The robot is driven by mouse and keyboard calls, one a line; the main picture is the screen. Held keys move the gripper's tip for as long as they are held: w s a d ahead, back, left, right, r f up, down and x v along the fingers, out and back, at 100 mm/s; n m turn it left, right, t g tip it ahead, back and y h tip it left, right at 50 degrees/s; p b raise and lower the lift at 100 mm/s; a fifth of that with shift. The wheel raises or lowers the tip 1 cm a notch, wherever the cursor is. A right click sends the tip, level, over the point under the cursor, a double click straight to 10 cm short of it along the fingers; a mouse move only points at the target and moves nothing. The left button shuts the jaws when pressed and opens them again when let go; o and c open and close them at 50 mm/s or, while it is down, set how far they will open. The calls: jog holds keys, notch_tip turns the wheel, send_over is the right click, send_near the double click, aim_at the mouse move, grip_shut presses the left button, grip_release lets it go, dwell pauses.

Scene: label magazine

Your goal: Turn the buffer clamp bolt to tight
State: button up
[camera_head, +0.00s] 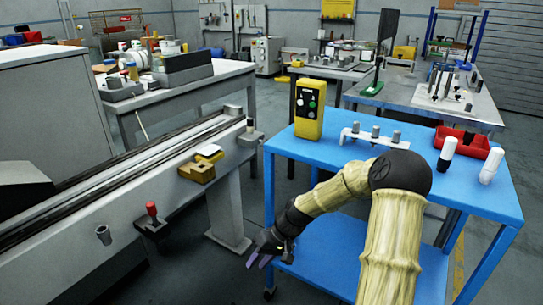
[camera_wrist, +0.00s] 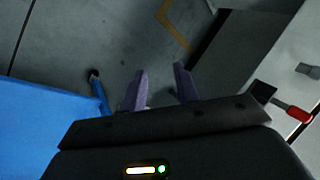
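My gripper (camera_head: 259,261) hangs in the gap between the grey rail bench and the blue table, below the tabletop. In the wrist view my gripper (camera_wrist: 161,80) has its two purple fingers apart, with only floor between them. On the bench's near side a red-handled lever (camera_head: 152,211) stands on a dark bracket; its red handle (camera_wrist: 293,112) also shows in the wrist view at the right. A grey cylindrical peg (camera_head: 103,235) sits left of it. A brass-coloured block (camera_head: 197,171) is farther along. I cannot tell which part is the buffer clamp bolt.
The blue table (camera_head: 292,143) carries a yellow control box (camera_head: 309,110), a metal strip with grey knobs (camera_head: 375,138), a red tray (camera_head: 478,149) and white bottles. A bench leg (camera_head: 226,205) stands left of my gripper. The floor between is clear.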

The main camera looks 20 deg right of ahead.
jog(key=s+a+r+h, duration=0.1)
jog(key=s+r+h, duration=0.2)
jog(key=s, duration=0.5)
jog(key=s+r+t+h, duration=0.1)
jog(key=s+r+h, duration=0.2)
jog(key=s+r, duration=0.3)
jog(key=s, duration=0.2)
jog(key=shift+s+a+r+t+h, duration=0.15)
jog(key=shift+s+a+t+h, duration=0.15)
jog(key=shift+s+a, duration=0.05)
jog(key=shift+w, duration=0.1)
